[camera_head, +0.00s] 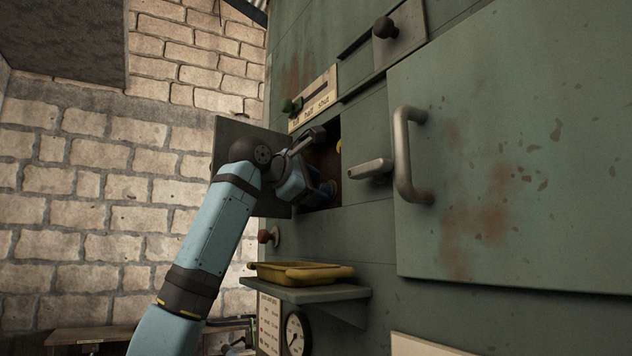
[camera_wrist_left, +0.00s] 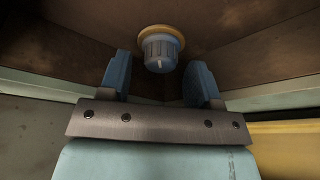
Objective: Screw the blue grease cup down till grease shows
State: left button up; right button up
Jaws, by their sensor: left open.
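The blue grease cup (camera_wrist_left: 160,52) shows in the left wrist view as a ribbed round cap with a pale mark, set at the back of a brown recess. A yellow ring (camera_wrist_left: 177,35) surrounds its base; I cannot tell whether it is a collar or grease. My left gripper (camera_wrist_left: 160,72) is open, its two blue fingers either side of the cup's lower part in the picture, with gaps on both sides. In the head view my left gripper (camera_head: 320,191) reaches into the opening in the green cabinet. The cup cannot be made out there. My right gripper is out of view.
A hinged door (camera_head: 231,138) stands open left of the recess. A grey lever (camera_head: 369,168) and door handle (camera_head: 404,155) jut out at right. Below are a red knob (camera_head: 266,236), a yellow tray (camera_head: 305,273) on a shelf, and a gauge (camera_head: 296,335).

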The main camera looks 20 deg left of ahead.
pick_arm(q)
jog(key=shift+w+d+f, duration=0.1)
jog(key=shift+w, duration=0.25)
jog(key=c, duration=0.9)
jog(key=shift+c, duration=0.2)
